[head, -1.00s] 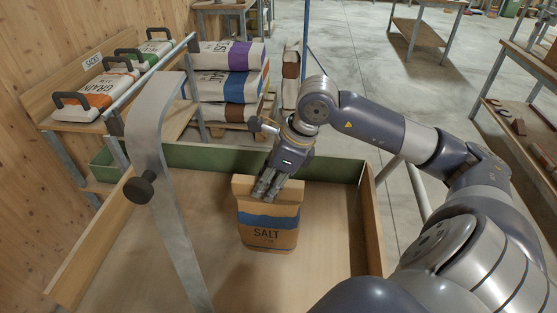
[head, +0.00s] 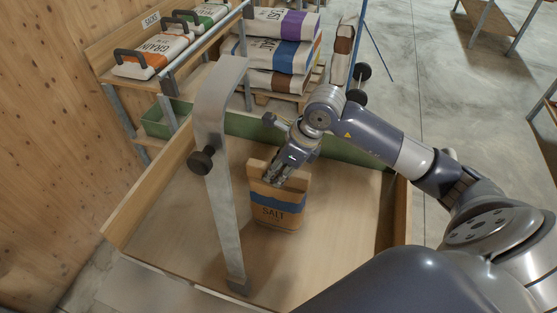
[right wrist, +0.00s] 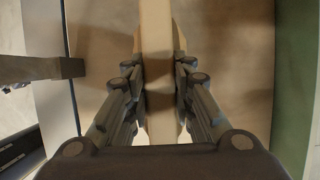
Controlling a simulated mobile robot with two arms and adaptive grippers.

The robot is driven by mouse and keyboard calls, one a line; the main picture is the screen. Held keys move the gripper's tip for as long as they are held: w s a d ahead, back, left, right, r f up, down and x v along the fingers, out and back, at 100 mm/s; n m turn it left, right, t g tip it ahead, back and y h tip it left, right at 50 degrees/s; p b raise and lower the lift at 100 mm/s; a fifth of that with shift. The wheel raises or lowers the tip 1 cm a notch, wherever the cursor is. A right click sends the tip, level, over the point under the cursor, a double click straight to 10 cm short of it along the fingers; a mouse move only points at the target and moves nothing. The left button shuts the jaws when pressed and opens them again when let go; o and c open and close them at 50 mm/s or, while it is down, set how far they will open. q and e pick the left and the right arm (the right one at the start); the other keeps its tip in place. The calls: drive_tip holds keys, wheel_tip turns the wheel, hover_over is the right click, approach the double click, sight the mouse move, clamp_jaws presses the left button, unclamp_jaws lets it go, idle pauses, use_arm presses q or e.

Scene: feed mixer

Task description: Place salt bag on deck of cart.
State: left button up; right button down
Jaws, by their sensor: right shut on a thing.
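The salt bag (head: 277,209) is a tan paper bag with a blue band and the word SALT, standing upright in the head view. My right gripper (head: 279,177) is shut on its top edge. In the right wrist view the two fingers (right wrist: 158,95) press on both sides of the bag's top (right wrist: 156,40). The cart deck (head: 180,227) is a flat wooden surface with low side walls, and the bag is over it. The bag's lower edge looks at or close to the deck; I cannot tell whether it touches. My left gripper is not in view.
A bent metal bar with a black knob (head: 203,161) rises at the deck's front left. A green panel (head: 340,148) closes the far side. A rack with grain sacks (head: 150,58) and a pallet of stacked sacks (head: 275,52) stand beyond.

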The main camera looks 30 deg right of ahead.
drive_tip(key=shift+w+f, duration=0.1)
drive_tip(key=shift+f, duration=0.1)
drive_tip(key=c, duration=1.4)
unclamp_jaws()
drive_tip(key=shift+f, duration=0.1)
drive_tip(key=shift+o, duration=0.2)
drive_tip(key=b+v, duration=0.2)
drive_tip(key=v, duration=1)
drive_tip(key=shift+a, duration=0.1)
